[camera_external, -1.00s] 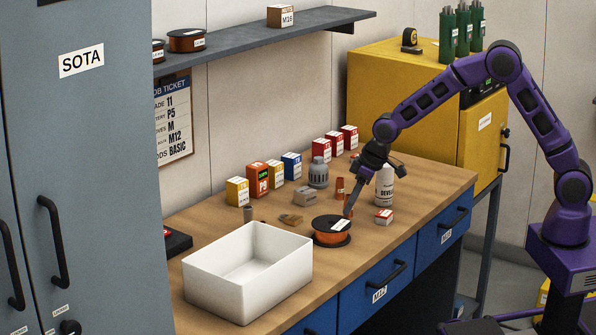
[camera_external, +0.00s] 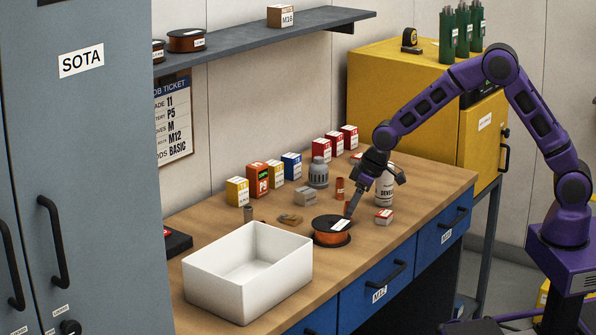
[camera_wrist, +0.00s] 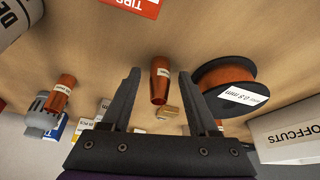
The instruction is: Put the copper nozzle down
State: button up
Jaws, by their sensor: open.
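A copper nozzle (camera_wrist: 159,82) with a small label stands on the bench. In the wrist view it lies between the two fingers of my open gripper (camera_wrist: 158,74), with a gap on each side. In the external view my gripper (camera_external: 349,213) points down beside the black and orange spool, and its fingers largely hide this nozzle. A second copper nozzle (camera_external: 340,189) stands a little behind; in the wrist view a similar one (camera_wrist: 61,95) is at the left. I cannot tell how high the fingertips are above the bench.
The spool (camera_external: 331,239) is close on the left of my gripper. A white bottle (camera_external: 386,188) and a small box (camera_external: 384,216) are on its right. A white bin (camera_external: 217,285) is at the front left. Several boxes line the wall.

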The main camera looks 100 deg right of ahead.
jog(key=v, duration=1.2)
jog(key=shift+r, duration=0.1)
jog(key=shift+c, duration=0.2)
